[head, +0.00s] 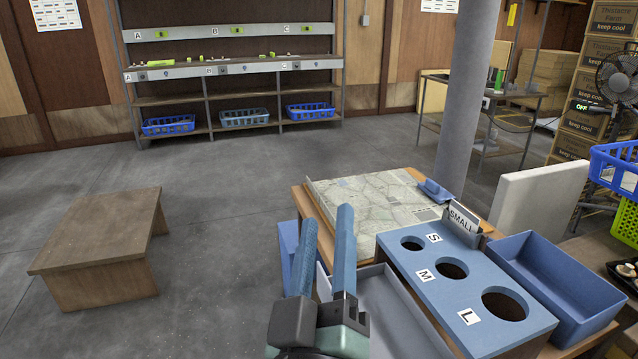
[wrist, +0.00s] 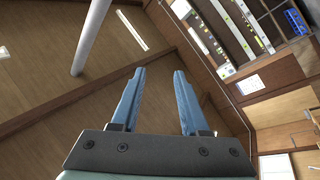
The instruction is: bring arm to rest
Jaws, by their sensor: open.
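My gripper (head: 325,250) shows at the lower middle of the head view, raised in front of the sorting table, with its two blue fingers pointing up and away. In the wrist view my gripper (wrist: 157,75) has its fingers spread apart with nothing between them. The wrist camera looks toward wooden wall or ceiling panels, a pale pole and a tilted shelf. No object is held.
Right of my gripper stand a blue sizing box (head: 455,268) with holes marked S, M and L, a map-like board (head: 375,205) and a blue bin (head: 556,285). A grey pillar (head: 468,110) rises behind. A low wooden table (head: 100,232) stands left, with clear floor between.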

